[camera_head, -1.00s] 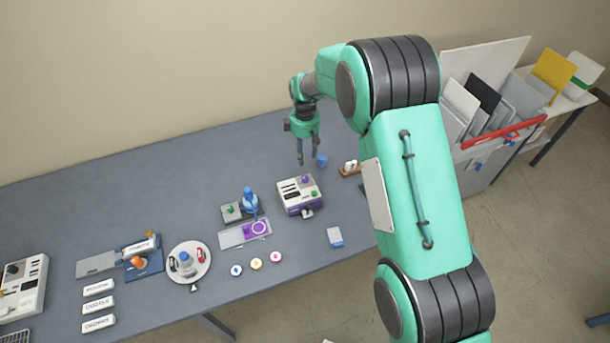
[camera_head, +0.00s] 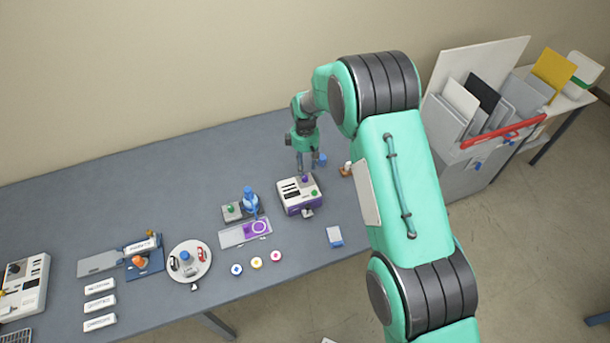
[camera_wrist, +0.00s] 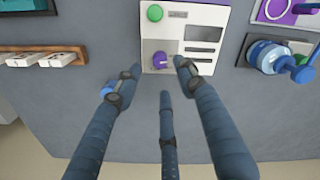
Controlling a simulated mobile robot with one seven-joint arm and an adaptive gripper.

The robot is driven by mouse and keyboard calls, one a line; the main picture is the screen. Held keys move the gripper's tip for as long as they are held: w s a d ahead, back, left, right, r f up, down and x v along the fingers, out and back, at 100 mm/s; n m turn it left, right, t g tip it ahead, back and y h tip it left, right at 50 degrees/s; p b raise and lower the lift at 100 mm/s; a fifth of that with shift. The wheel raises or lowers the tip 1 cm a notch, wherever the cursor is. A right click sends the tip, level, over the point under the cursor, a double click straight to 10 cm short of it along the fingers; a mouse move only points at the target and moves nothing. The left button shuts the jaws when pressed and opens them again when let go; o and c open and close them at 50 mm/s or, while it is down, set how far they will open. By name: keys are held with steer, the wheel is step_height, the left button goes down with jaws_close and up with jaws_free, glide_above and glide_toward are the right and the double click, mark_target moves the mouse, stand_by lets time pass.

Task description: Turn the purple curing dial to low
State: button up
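The purple curing dial (camera_wrist: 161,61) sits on the pale face of a white and purple box (camera_wrist: 214,17) in the wrist view. It is near a green button (camera_wrist: 154,13) on the same face. In the head view the box (camera_head: 292,197) stands on the table, and the dial (camera_head: 305,179) is on its top near the back. My gripper (camera_head: 306,172) points down just above the dial. In the wrist view its blue-grey fingers (camera_wrist: 158,75) are spread, with the dial between and just beyond the tips. It holds nothing. The dial's setting marks are too small to read.
A blue bottle-like press (camera_head: 250,200) and a purple-ringed plate (camera_head: 257,228) stand left of the box. A wooden rack (camera_wrist: 40,56) with white pieces is on its other side. A small blue object (camera_head: 322,160) lies close behind my gripper. The table in front is partly clear.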

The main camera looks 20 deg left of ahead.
mark_target(305, 177)
steer(key=shift+f+p, duration=0.3)
steer(key=shift+f, duration=3.15)
jaws_close()
